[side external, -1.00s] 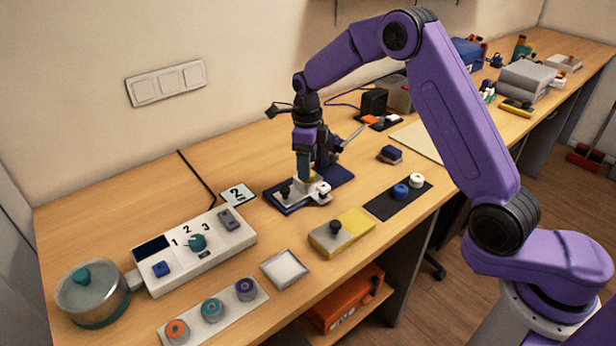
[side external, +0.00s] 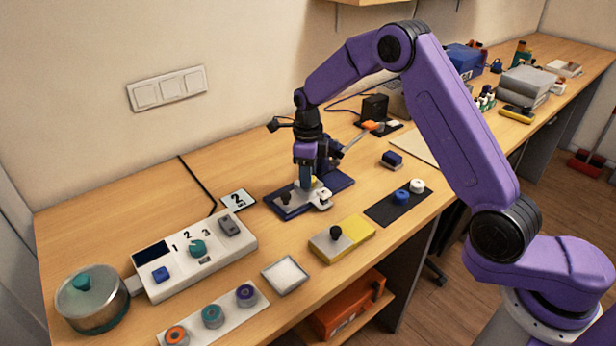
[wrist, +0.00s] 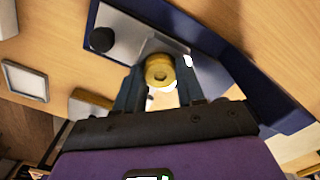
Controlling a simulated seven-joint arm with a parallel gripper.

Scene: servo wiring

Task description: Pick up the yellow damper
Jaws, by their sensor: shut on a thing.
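The yellow damper (wrist: 159,70) is a small round ring-like part in the wrist view, between my two finger tips. In the side external view only a small yellow bit of it (side external: 313,180) shows beside the fingers. My gripper (side external: 306,182) points down and is shut on the damper, low over the fixture. The fixture has a dark blue base (side external: 341,182) and a light plate with a black knob (side external: 286,197). I cannot tell whether the damper still touches the plate.
A yellow-and-grey block with a black knob (side external: 355,234) stands in front. A dark mat (side external: 385,210) holds blue and white round parts. A control box (side external: 180,270), a pot (side external: 92,308) and a white tray (side external: 285,276) are to the left and front.

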